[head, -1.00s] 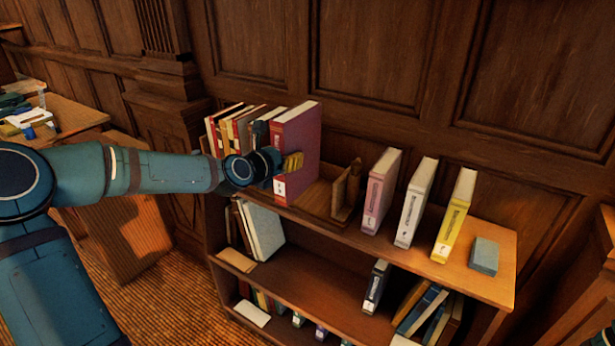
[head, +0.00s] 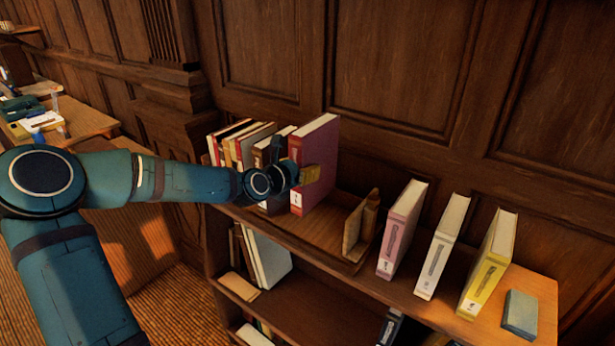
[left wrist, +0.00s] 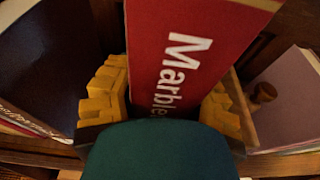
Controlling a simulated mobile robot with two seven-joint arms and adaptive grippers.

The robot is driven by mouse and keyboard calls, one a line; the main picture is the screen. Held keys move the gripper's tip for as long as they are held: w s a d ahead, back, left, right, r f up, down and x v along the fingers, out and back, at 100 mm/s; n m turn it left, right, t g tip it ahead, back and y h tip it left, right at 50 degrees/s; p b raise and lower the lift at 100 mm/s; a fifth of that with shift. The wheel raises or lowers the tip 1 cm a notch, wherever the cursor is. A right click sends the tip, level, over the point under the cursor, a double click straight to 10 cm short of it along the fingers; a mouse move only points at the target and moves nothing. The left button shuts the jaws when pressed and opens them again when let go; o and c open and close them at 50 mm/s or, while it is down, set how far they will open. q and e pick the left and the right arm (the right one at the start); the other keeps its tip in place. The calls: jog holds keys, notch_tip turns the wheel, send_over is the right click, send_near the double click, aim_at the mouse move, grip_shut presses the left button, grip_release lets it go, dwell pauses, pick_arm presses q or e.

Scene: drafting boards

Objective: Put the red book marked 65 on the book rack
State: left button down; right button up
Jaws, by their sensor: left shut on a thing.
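The red book (head: 316,150) stands upright at the right end of a row of books on the wooden book rack (head: 325,222), on the top shelf. Its cover shows white letters, "Marble", in the left wrist view (left wrist: 185,60); its small spine label is too small to read. My left gripper (head: 296,176) is shut on this book, with yellow finger pads on both sides of it (left wrist: 165,95). Whether the book's foot rests fully on the rack is hard to tell. My right gripper is not in view.
A wooden bookend (head: 360,228) stands right of the red book, with a gap between. Further right stand a pink book (head: 401,228), a white book (head: 442,245) and a yellow book (head: 488,263). A small blue-grey block (head: 520,314) lies at the shelf's right end.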

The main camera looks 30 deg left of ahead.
aim_at(296, 193)
pick_arm(q)
jog(key=shift+w+f+b, duration=0.1)
jog(key=shift+f+b, duration=0.55)
jog(key=shift+f, duration=2.65)
jog(key=shift+r, duration=0.1)
jog(key=c, duration=0.6)
grip_release()
jog(key=shift+f, duration=0.25)
jog(key=shift+r, duration=0.1)
jog(key=shift+s+a+r, duration=0.1)
jog(key=shift+s+r, duration=0.05)
jog(key=shift+s, duration=0.5)
jog(key=shift+p+v, duration=1.85)
jog(key=shift+v, duration=3.6)
